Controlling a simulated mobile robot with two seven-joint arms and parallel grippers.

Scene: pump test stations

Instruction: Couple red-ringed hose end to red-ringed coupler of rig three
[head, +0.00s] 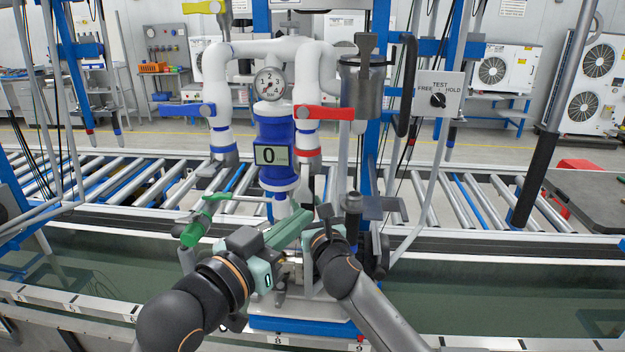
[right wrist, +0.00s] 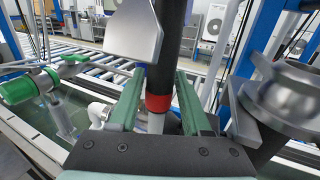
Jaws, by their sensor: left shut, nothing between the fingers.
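The rig in the head view has a red-ringed coupler (head: 308,153) below a red lever (head: 323,113), on the right white pipe. My left gripper (head: 307,215) is shut and empty, low in front of the rig and below the coupler. My right gripper (right wrist: 160,75) shows in the right wrist view with its two green fingers apart. A dark hose end with a red ring (right wrist: 158,103) appears between them, with gaps on both sides; I cannot tell its depth. The right fingers are mostly hidden in the head view.
A blue-ringed coupler (head: 224,148) sits left, under a blue lever (head: 188,110). A green valve (head: 196,233) stands left of my left gripper; it also shows in the right wrist view (right wrist: 30,86). A metal flanged part (right wrist: 285,95) is close on the right. A roller conveyor (head: 460,200) runs behind.

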